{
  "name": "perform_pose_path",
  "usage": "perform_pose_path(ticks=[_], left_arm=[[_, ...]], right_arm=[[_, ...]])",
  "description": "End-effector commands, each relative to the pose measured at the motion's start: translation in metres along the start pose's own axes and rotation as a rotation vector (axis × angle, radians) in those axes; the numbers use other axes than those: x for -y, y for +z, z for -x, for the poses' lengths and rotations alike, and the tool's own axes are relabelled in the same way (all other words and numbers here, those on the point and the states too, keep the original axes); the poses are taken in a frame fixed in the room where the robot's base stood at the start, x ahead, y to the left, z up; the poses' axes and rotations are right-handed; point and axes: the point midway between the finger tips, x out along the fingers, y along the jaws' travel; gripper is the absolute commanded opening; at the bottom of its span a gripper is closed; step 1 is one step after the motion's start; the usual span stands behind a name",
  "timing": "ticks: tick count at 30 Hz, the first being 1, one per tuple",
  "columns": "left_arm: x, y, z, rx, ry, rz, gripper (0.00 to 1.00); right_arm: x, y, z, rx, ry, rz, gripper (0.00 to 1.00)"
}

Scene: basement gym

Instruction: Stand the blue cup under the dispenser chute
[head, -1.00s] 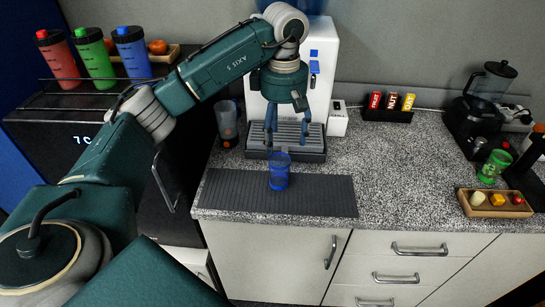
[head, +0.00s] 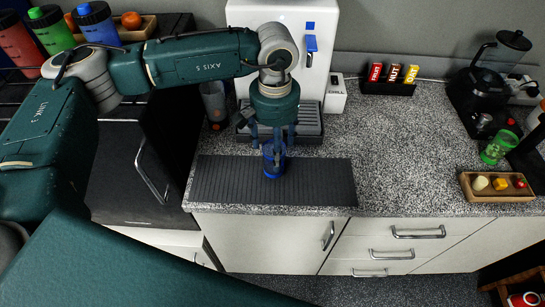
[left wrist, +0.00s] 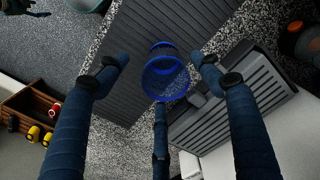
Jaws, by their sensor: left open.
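The blue cup (head: 274,160) stands upright on the dark ribbed mat (head: 320,181), in front of the white dispenser (head: 322,62). The dispenser's slotted drip tray (head: 310,124) is just behind the cup. My left gripper (head: 274,142) points down over the cup with its fingers spread, partly hiding it. In the left wrist view the cup (left wrist: 165,73) lies between the open fingers, with a gap on both sides. The drip tray (left wrist: 228,97) shows beside the mat there. The chute is hidden or cannot be made out. My right gripper is not in the head view.
A dark tumbler (head: 214,103) stands left of the dispenser. A white box (head: 336,92) and a snack label rack (head: 388,80) are right of it. A wooden tray (head: 496,186), a green cup (head: 497,148) and a blender (head: 492,80) are far right. The middle counter is clear.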

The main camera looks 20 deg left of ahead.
Motion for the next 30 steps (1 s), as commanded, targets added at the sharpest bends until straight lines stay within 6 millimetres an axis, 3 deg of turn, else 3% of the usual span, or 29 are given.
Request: perform_pose_path(ticks=[5,10,15,21,27,30], left_arm=[[0.002,-0.002,-0.013,0.004,-0.001,0.002,0.67],[0.003,-0.005,-0.040,0.004,-0.001,0.002,0.67],[0.003,-0.006,-0.053,-0.001,0.001,0.003,0.67],[0.003,-0.006,-0.055,-0.001,0.000,0.003,0.67],[0.003,-0.006,-0.054,-0.001,0.000,0.004,0.27],[0.004,-0.006,-0.054,-0.001,0.000,0.004,0.23]], right_arm=[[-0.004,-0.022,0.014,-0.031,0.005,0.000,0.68],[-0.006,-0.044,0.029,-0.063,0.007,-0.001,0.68],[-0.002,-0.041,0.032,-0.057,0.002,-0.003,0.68],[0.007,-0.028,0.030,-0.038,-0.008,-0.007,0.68],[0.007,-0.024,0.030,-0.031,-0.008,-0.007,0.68],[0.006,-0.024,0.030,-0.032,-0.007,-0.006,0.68]])
